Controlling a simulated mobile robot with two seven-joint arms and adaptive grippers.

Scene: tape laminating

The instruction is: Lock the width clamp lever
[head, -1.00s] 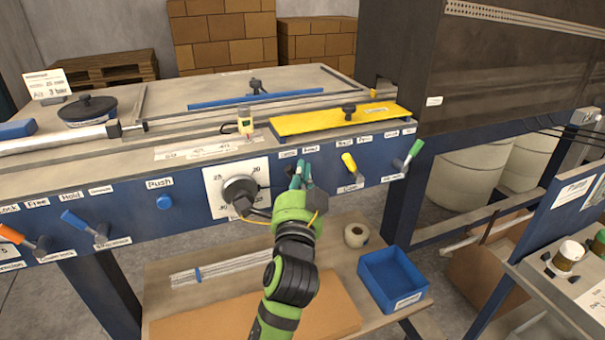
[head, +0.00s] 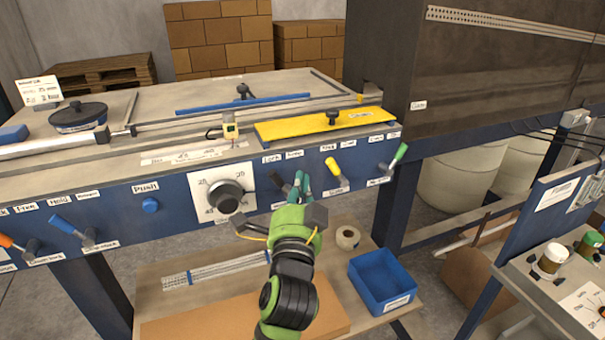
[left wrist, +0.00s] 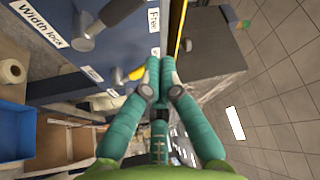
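The width clamp lever appears as a dark handle (head: 276,180) on the blue front panel, just left of my left gripper and partly hidden by it. In the left wrist view its grey hub and dark handle (left wrist: 117,10) show at the upper left, beside the "Width lock" and "Free" labels. My left gripper (head: 302,181) is in front of the panel, right of the dial. In the left wrist view its teal fingers (left wrist: 160,65) are together with nothing seen between them, apart from the lever. My right gripper is not in view.
A dial (head: 226,196) is left of the lever. A yellow lever (head: 333,167) and a green lever (head: 398,156) are to the right; a blue lever (head: 64,225) is far left. Below are a blue bin (head: 382,282) and a tape roll (head: 347,238).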

